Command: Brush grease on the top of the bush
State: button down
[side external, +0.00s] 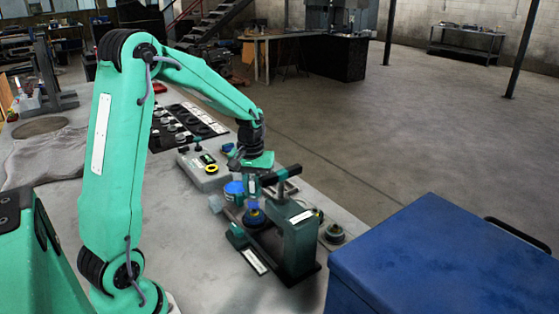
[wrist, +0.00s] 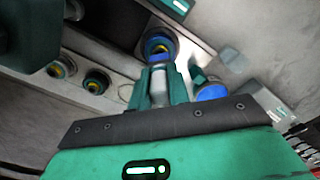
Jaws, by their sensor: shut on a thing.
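My gripper (wrist: 160,82) is shut on the brush (wrist: 158,90), whose pale handle shows between the teal fingers in the wrist view. In the side view my gripper (side external: 252,180) is over the green press, with the brush pointing down. The bush (wrist: 160,45), a dark round part with blue and yellow rings, lies just beyond the fingertips. It also shows in the side view (side external: 254,217), low beside the press column and under the brush. I cannot tell whether the bristles touch its top. The blue grease pot (wrist: 212,92) stands right of the fingers in the wrist view.
The green press (side external: 301,240) stands close to my gripper, its dark arm reaching over. A grey block (side external: 205,176) with yellow-ringed parts is behind left. A small round part (side external: 335,233) lies right of the press. A blue cabinet (side external: 430,260) fills the front right.

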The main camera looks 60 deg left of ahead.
jog(key=shift+f, duration=0.45)
dwell(0.6)
jog(key=shift+s, duration=0.45)
jog(key=shift+w, duration=0.15)
dwell(0.4)
jog(key=shift+w, duration=0.75)
jog(key=shift+s, duration=0.2)
jog(key=shift+s, duration=0.7)
jog(key=shift+f, duration=0.1)
